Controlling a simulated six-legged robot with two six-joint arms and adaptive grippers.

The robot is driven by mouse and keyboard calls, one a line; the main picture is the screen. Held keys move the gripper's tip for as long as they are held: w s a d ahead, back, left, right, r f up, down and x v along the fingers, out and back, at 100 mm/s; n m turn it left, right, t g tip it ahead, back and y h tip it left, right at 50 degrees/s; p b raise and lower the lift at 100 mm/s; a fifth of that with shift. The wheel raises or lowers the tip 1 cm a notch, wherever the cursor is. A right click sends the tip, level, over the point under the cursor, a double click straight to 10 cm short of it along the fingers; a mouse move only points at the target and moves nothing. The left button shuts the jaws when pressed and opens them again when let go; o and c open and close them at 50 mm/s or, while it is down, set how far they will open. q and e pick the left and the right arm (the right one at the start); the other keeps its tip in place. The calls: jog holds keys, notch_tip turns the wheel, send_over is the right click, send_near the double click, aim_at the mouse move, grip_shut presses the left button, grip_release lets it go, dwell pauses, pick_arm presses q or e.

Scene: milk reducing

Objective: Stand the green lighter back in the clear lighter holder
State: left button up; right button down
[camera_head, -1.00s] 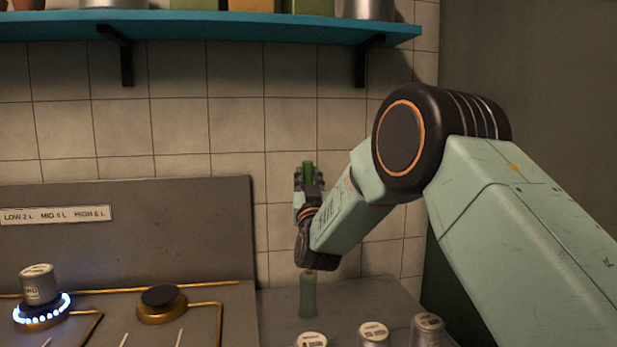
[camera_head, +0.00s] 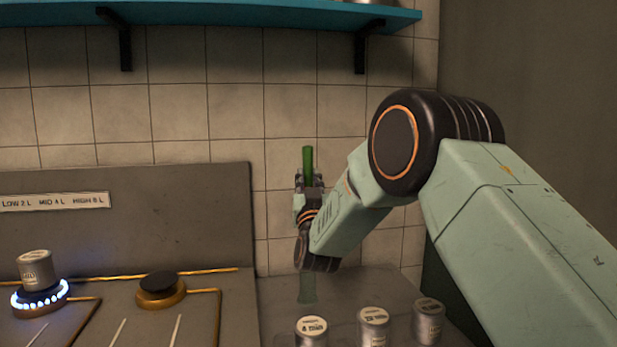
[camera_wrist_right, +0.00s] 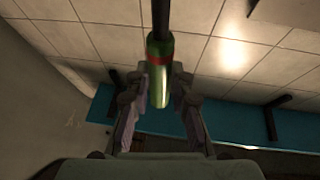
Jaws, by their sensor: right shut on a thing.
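The green lighter (camera_head: 307,162) is upright in my right gripper (camera_head: 308,183), with its green end sticking up above the fingers in the camera_head view. In the right wrist view the lighter (camera_wrist_right: 159,82) shows a green body, a red band and a dark rod between the fingers. The clear lighter holder (camera_head: 307,289) is a greenish see-through upright on the counter, directly below the gripper in the picture. My wrist hides its upper part, so I cannot tell whether the rod is inside it. My left gripper is out of view.
Several labelled metal canisters stand on the counter, the nearest (camera_head: 311,331) in front of the holder. A teal shelf (camera_head: 220,13) crosses the tiled wall above.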

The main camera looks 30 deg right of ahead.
jog(key=c, duration=1.7)
grip_release()
notch_tip(320, 180, down, 2)
jog(key=shift+f+g, duration=0.25)
jog(key=shift+g, duration=0.05)
jog(key=o, duration=0.5)
jog(key=shift+w+d+f, duration=0.2)
jog(key=shift+w, duration=0.15)
jog(key=shift+w+d+f, duration=0.15)
jog(key=shift+w, duration=0.2)
jog(key=shift+o, duration=0.5)
jog(key=shift+s+a+r, duration=0.35)
jog(key=shift+s+r, duration=0.25)
jog(key=shift+r, duration=0.05)
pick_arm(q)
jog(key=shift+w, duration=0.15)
pick_arm(e)
jog(key=v, duration=0.8)
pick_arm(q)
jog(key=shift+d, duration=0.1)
pick_arm(e)
jog(key=shift+d+f, duration=0.1)
